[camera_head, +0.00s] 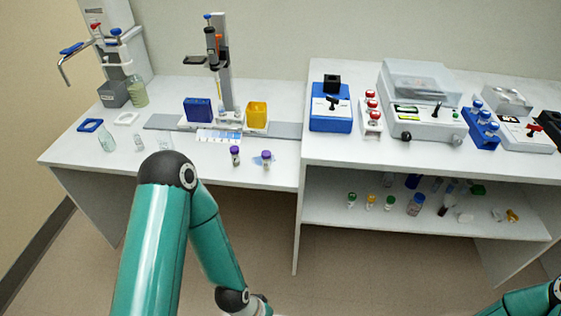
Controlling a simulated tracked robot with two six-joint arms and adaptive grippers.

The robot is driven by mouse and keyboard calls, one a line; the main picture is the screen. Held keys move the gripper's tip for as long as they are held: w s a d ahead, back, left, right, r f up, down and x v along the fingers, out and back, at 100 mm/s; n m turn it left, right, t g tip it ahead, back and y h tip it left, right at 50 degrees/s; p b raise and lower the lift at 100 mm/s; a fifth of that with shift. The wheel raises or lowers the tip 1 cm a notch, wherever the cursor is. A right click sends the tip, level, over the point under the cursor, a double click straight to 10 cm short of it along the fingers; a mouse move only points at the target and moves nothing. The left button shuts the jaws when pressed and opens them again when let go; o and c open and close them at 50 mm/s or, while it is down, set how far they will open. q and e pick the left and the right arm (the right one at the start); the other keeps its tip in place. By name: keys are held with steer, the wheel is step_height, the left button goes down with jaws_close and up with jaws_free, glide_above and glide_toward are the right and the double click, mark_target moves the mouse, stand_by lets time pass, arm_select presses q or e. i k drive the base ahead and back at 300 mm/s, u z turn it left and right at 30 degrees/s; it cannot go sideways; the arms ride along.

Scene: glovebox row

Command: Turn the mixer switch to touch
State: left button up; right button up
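A blue and white device with a black cup-like top, which looks like the mixer (322,123), stands at the left end of the right-hand bench. A small black switch lever (332,102) shows on its white upper face. Its marked positions are too small to read. My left arm is bent in front of the left-hand bench, with its lower part pointing down to the bottom edge. My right arm shows only at the bottom right corner. Neither gripper is in view, and neither arm is near the mixer.
Red-capped vials in a white rack (370,129) stand just right of the mixer. Further right are a large white instrument (425,126), a blue rack (480,135) and a device with a red lever (534,130). A lower shelf (330,215) holds several vials and bottles.

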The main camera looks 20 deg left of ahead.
mark_target(330, 98)
steer(key=z, duration=0.65)
steer(key=k, duration=1.15)
steer(key=u, duration=1.1)
steer(key=i, duration=1)
